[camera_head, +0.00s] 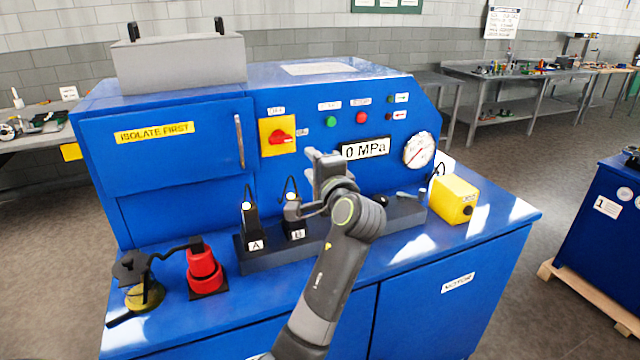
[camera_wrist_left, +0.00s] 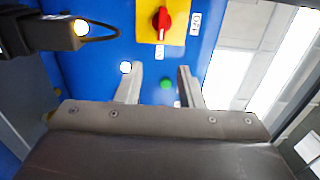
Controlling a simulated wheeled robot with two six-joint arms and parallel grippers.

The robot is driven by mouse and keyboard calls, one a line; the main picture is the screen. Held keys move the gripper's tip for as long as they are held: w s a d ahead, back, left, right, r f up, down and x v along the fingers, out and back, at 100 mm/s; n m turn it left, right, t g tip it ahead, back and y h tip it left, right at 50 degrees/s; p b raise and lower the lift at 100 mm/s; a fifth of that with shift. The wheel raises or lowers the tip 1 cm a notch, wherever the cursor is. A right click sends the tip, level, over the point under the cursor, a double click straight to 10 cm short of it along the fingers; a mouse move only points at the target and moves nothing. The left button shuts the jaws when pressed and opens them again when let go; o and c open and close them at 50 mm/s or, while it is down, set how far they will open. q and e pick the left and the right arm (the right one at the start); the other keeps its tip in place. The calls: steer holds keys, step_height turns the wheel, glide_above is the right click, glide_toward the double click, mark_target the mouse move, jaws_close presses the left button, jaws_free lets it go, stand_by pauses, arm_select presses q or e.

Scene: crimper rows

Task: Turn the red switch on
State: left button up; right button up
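The red switch (camera_head: 281,136) is a rotary knob on a yellow plate (camera_head: 267,146) on the blue machine's front panel. Its handle lies roughly sideways in the head view. Small labels sit above and right of the plate, too small to read surely. In the left wrist view the knob (camera_wrist_left: 162,20) shows at the top on its yellow plate (camera_wrist_left: 147,30). My left gripper (camera_head: 322,158) is right of and below the switch, apart from it. In the left wrist view its fingers (camera_wrist_left: 159,76) are spread with nothing between them. My right gripper is not in view.
Black units A (camera_head: 250,222) and B (camera_head: 294,226) stand on a dark rail below the panel. A red cylinder (camera_head: 204,266), yellow box (camera_head: 454,198), gauge (camera_head: 419,150) and "0 MPa" display (camera_head: 365,148) are nearby. A door handle (camera_head: 239,141) protrudes left of the switch.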

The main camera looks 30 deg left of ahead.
arm_select(q)
steer(key=shift+b+v, duration=0.45)
steer(key=shift+v, duration=1.45)
